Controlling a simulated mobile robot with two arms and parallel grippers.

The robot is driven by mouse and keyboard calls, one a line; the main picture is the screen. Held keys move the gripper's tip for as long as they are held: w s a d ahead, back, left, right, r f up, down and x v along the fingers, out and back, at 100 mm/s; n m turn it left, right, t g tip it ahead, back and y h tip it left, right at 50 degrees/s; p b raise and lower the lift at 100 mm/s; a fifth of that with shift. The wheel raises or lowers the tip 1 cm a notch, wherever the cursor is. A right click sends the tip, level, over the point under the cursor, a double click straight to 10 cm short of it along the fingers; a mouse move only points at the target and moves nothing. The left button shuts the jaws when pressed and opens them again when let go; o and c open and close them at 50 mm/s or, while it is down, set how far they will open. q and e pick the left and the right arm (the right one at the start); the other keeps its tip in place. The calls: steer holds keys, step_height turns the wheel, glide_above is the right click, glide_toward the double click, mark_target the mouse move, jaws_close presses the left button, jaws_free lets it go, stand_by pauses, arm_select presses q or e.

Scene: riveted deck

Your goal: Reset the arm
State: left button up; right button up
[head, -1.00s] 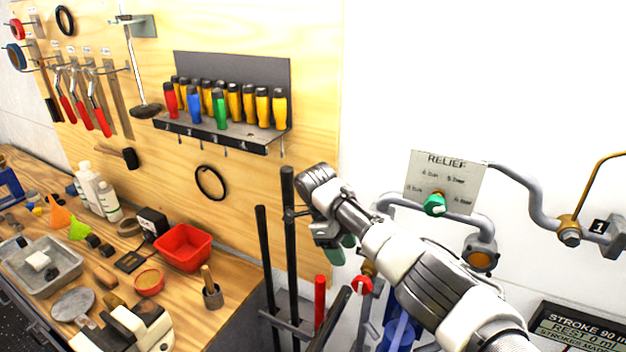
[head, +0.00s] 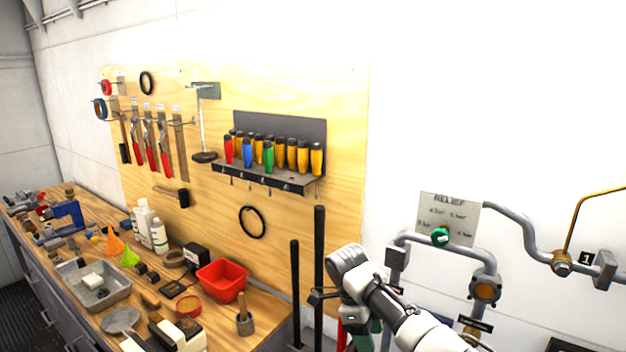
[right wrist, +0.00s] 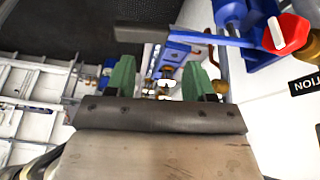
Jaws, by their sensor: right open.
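My right arm comes in from the lower right of the head view. Its gripper (head: 362,328) points down at the bottom edge, beside the dark upright bars and in front of the white wall. Its green fingers are partly hidden by the arm and the picture's edge. In the right wrist view the two green fingers (right wrist: 160,72) stand apart with nothing between them; blue parts and fittings lie beyond. My left gripper is not seen.
A pegboard (head: 290,225) with a screwdriver rack (head: 265,178) is behind a cluttered bench holding a red bin (head: 222,280). Grey pipes with a RELIEF plate (head: 449,218) and green knob (head: 440,236) are at right. A red knob (right wrist: 285,35) is close at the wrist view's upper right.

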steer(key=s+a+f+n+t+y, duration=0.1)
steer(key=s+a+f+n+y, duration=0.1)
steer(key=s+f+n, duration=0.5)
steer(key=s+a+f+n+t+y, duration=0.1)
steer(key=s+a+f+n+y, duration=0.15)
steer(key=s+f+n, duration=0.45)
steer(key=s+d+r+n+t, duration=0.2)
steer(key=s+d+n, duration=0.45)
steer(key=s, duration=0.45)
steer(key=s+d+r+n+t, duration=0.2)
steer(key=s+d+n, duration=0.4)
steer(key=s, duration=0.5)
step_height(320, 180, down, 34)
steer(key=m+g+b, duration=0.1)
steer(key=b, duration=0.7)
arm_select(q)
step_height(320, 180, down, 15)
steer(key=b, duration=0.6)
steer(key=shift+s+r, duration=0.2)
arm_select(e)
steer(key=s+d+f, duration=0.2)
steer(key=s+f, duration=0.6)
steer(key=f, duration=0.3)
steer(key=s+d+f+g, duration=0.1)
steer(key=s+f, duration=0.7)
steer(key=f, duration=0.3)
steer(key=shift+s+d+g+h, duration=0.3)
steer(key=shift+s+d+h, duration=0.05)
steer(key=shift+h, duration=0.1)
